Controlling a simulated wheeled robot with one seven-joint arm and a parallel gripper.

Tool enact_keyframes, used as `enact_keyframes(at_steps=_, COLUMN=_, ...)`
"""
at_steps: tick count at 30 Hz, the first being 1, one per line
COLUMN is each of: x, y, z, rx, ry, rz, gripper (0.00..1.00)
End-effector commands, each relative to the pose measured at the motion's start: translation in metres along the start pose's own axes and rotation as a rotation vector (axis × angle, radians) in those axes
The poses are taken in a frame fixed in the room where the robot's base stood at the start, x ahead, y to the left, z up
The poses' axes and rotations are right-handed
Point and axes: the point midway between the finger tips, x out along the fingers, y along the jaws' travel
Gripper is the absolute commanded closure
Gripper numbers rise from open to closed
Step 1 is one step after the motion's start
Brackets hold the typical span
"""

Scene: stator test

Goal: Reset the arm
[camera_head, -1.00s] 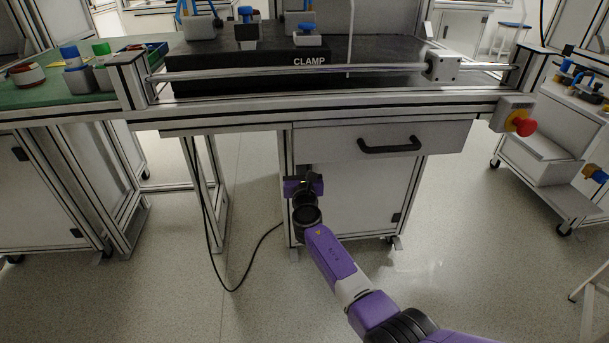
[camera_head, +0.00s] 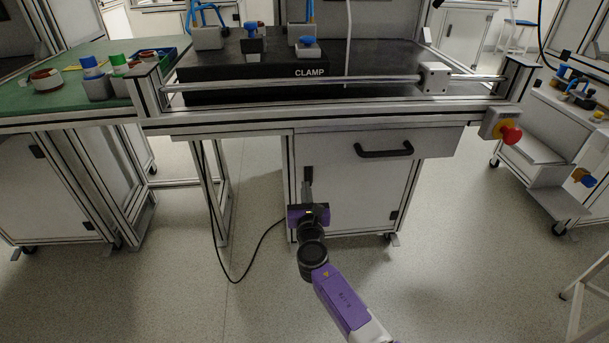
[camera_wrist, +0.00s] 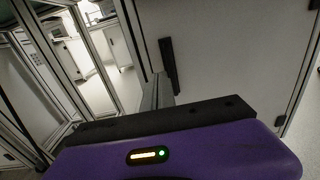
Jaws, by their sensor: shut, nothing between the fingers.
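My arm, purple and black, reaches up from the bottom of the head view. My gripper (camera_head: 308,178) is in front of the grey cabinet under the workbench, below the drawer (camera_head: 375,142). Its fingers are together with nothing between them. In the wrist view my gripper (camera_wrist: 158,92) points toward the pale cabinet front (camera_wrist: 235,50). I cannot tell how much room is between the fingertips and that front.
The workbench (camera_head: 420,108) has a black CLAMP plate and a metal rail. A red stop button (camera_head: 511,135) sticks out at its right. A green-topped table (camera_head: 50,100) stands left, a trolley (camera_head: 545,150) right. A black cable (camera_head: 240,270) hangs to the floor.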

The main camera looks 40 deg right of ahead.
Motion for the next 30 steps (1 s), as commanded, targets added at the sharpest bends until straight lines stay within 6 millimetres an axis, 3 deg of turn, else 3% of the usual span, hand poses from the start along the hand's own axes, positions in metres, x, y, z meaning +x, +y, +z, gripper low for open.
enact_keyframes(at_steps=6, x=-0.019, y=0.0, z=0.001, rx=0.001, ry=0.0, rz=0.001, gripper=1.0)
enact_keyframes(at_steps=17, x=-0.02, y=0.001, z=0.0, rx=0.047, ry=0.0, rz=0.006, gripper=1.0)
enact_keyframes(at_steps=20, x=-0.02, y=0.008, z=-0.001, rx=0.174, ry=0.016, rz=0.031, gripper=1.0)
enact_keyframes(at_steps=24, x=-0.023, y=0.021, z=0.018, rx=0.506, ry=0.034, rz=0.088, gripper=1.0)
enact_keyframes(at_steps=26, x=-0.034, y=0.025, z=0.018, rx=0.662, ry=0.059, rz=0.112, gripper=1.0)
enact_keyframes(at_steps=30, x=-0.073, y=0.037, z=0.011, rx=1.02, ry=0.143, rz=0.167, gripper=1.0)
